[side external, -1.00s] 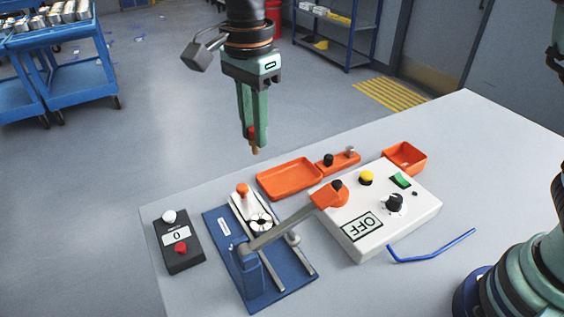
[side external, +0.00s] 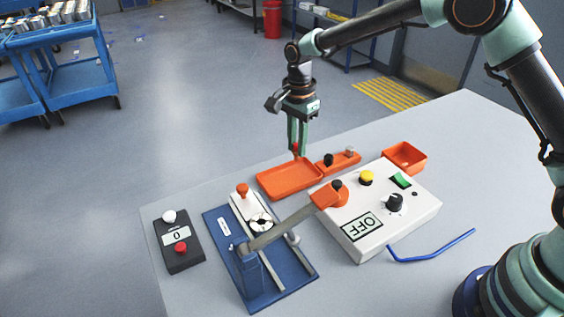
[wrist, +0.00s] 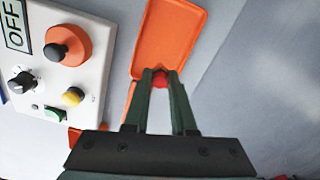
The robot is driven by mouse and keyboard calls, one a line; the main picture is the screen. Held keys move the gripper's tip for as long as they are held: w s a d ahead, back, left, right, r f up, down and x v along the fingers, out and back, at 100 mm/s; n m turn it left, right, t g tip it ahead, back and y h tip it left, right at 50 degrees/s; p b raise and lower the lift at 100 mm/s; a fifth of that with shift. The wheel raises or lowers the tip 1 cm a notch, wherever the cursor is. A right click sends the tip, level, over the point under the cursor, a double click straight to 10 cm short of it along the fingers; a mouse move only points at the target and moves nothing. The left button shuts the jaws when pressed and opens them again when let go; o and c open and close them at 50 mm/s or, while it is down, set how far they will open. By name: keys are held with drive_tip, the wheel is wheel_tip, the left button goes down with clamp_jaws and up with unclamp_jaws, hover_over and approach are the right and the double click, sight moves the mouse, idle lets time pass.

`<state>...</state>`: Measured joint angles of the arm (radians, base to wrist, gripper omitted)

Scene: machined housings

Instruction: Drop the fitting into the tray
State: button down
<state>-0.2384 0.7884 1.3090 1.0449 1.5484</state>
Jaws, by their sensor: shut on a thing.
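My gripper (side external: 298,152) hangs pointing down above the shallow orange tray (side external: 290,187). Its green fingers are shut on a small red fitting (side external: 295,148), which also shows between the fingers in the wrist view (wrist: 160,95). The fitting's lower end is hard to make out. In the wrist view the gripper (wrist: 165,74) is in front of the orange tray (wrist: 172,25), and the tray's visible floor looks empty. The fitting appears over the far part of the tray; its exact height above the floor is hard to tell.
A small orange block (side external: 338,163) with black and grey knobs stands beside the tray, with a deeper orange bin (side external: 404,160) beyond. A white control box (side external: 375,215), a blue fixture (side external: 262,285) with a lever, and a black counter box (side external: 179,240) stand nearer. A blue hex key (side external: 432,250) lies right.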

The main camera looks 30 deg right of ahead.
drive_tip(key=shift+f, duration=2.75)
drive_tip(key=c, duration=0.7)
unclamp_jaws()
drive_tip(key=shift+o, duration=0.2)
drive_tip(key=shift+r, duration=0.1)
wheel_tip(320, 180, up, 11)
drive_tip(key=shift+r, duration=0.5)
